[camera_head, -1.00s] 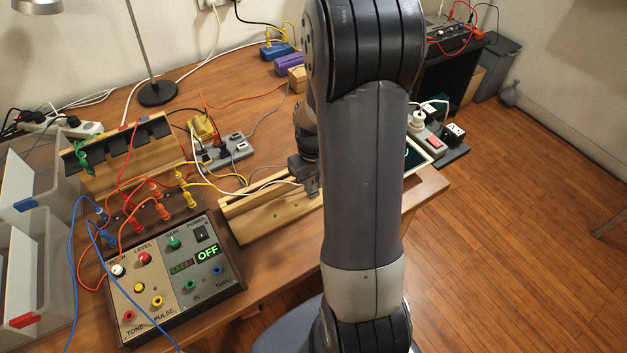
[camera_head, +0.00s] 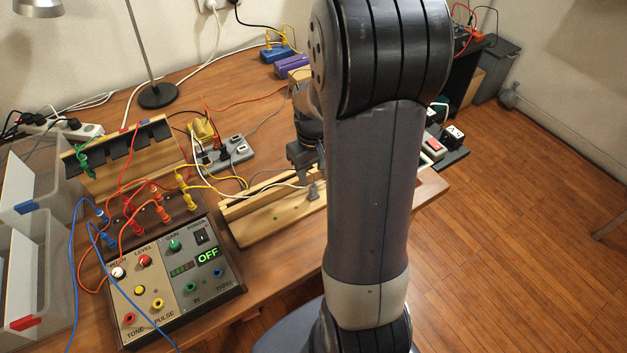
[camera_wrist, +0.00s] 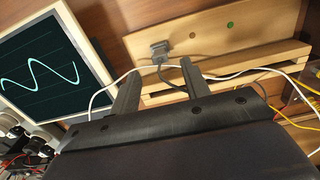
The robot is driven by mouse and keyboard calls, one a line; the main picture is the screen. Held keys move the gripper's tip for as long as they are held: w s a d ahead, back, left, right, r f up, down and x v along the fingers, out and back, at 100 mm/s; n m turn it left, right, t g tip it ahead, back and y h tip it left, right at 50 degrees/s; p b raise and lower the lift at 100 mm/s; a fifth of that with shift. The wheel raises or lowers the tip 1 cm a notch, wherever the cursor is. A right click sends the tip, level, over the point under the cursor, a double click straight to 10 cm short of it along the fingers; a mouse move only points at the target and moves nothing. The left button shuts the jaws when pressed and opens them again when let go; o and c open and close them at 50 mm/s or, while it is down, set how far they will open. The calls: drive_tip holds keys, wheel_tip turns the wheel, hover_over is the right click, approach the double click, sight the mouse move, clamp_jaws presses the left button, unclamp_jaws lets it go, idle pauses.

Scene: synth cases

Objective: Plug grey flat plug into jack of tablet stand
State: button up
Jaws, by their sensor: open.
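The grey flat plug (camera_wrist: 158,49) sits against the wooden tablet stand (camera_wrist: 215,52) in the wrist view, its cable trailing toward my gripper. The head view also shows the plug (camera_head: 313,190) at the right part of the visible stand (camera_head: 265,222). I cannot tell how deep it sits, and its jack is hidden behind it. A dark round spot (camera_wrist: 192,35) and a green one (camera_wrist: 231,24) lie beside it on the stand. My gripper (camera_wrist: 158,80) is open and empty, its fingertips apart from the plug. In the head view my gripper (camera_head: 306,160) is above and behind the plug.
A lit screen with a wave trace (camera_wrist: 45,70) stands left in the wrist view. A white cable (camera_wrist: 106,85) crosses near my fingers. A control box reading OFF (camera_head: 180,275), a grey socket strip (camera_head: 228,154) and a slotted wooden rack (camera_head: 125,160) with several cables fill the left table.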

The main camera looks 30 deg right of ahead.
sight(313, 186)
wheel_tip(313, 186, up, 6)
drive_tip(key=shift+f, duration=0.2)
wheel_tip(313, 186, down, 11)
drive_tip(key=shift+f+b, duration=0.1)
drive_tip(key=shift+b, duration=0.2)
drive_tip(key=shift+r+p, duration=0.4)
drive_tip(key=shift+r, duration=0.4)
